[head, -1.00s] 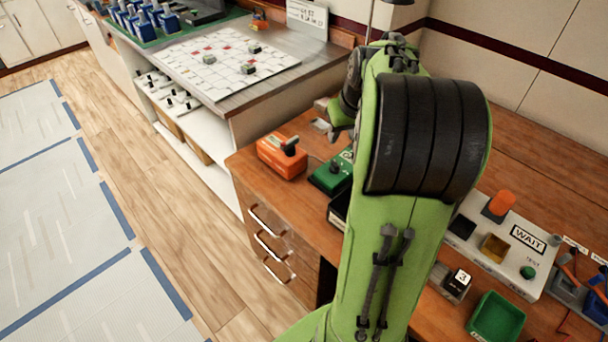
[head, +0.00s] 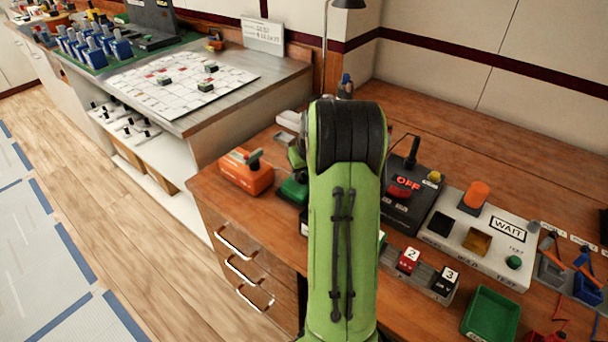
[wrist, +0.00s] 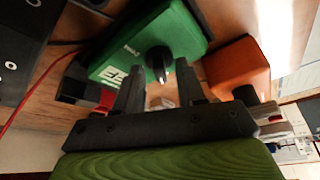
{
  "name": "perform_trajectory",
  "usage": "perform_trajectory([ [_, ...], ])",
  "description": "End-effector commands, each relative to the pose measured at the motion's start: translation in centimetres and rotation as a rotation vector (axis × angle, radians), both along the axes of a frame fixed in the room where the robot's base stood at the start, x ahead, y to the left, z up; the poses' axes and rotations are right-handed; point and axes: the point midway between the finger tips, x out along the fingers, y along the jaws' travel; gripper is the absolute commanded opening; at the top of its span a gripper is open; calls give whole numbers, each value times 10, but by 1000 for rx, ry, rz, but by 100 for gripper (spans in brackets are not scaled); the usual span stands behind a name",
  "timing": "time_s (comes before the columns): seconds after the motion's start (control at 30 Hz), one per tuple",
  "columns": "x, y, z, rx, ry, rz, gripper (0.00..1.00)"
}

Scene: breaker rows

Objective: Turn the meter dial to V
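The green meter box (wrist: 155,45) shows in the wrist view with a black dial (wrist: 158,60) on its face and white lettering near one edge. In the head view only part of the green box (head: 292,191) shows; my arm hides the rest. My gripper (wrist: 160,70) is open, with its two dark fingers apart. The dial appears between the fingertips in the wrist view, and nothing is clasped. I cannot tell whether a finger touches it or which mark the dial points to. In the head view my gripper is hidden behind my arm.
A black unit marked OFF (head: 408,200) and a white WAIT panel (head: 470,240) are right of my arm. A red cable (wrist: 38,100) runs nearby. The bench behind is mostly clear.

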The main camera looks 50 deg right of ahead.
Motion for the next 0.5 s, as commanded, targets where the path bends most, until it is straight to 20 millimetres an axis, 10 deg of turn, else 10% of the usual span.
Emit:
perform_trajectory([
  [0.23,1,0,0,0,-1,0,39],
  [0.5,1,0,0,0,-1,0,0],
])
